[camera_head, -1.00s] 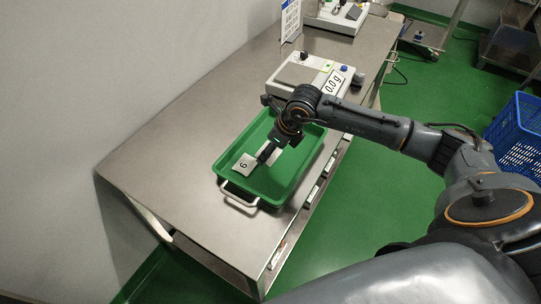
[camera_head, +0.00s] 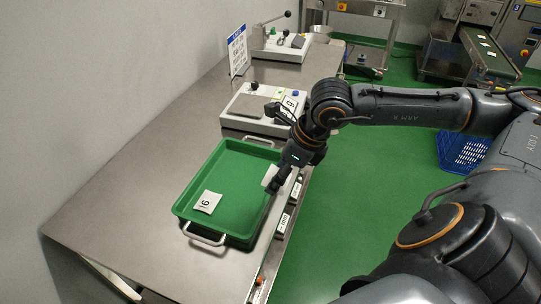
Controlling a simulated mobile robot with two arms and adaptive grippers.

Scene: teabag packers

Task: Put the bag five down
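My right gripper (camera_head: 278,183) comes in from the right and points down at the right rim of the green tray (camera_head: 184,213). It appears shut on a white bag (camera_head: 269,175), which sits at its fingertips by that rim. The held bag's number is not readable, and the arm hides part of it. Another white bag (camera_head: 208,202) lies flat in the near left part of the tray; its printed number looks like a 6 or a 9. My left gripper is not in view.
The tray stands on a steel table (camera_head: 130,190) with clear surface to its left. A scale (camera_head: 248,112) stands behind the tray, its display partly hidden by my arm. A sign (camera_head: 238,50) and another device (camera_head: 282,44) stand farther back. A blue crate (camera_head: 462,150) is on the floor.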

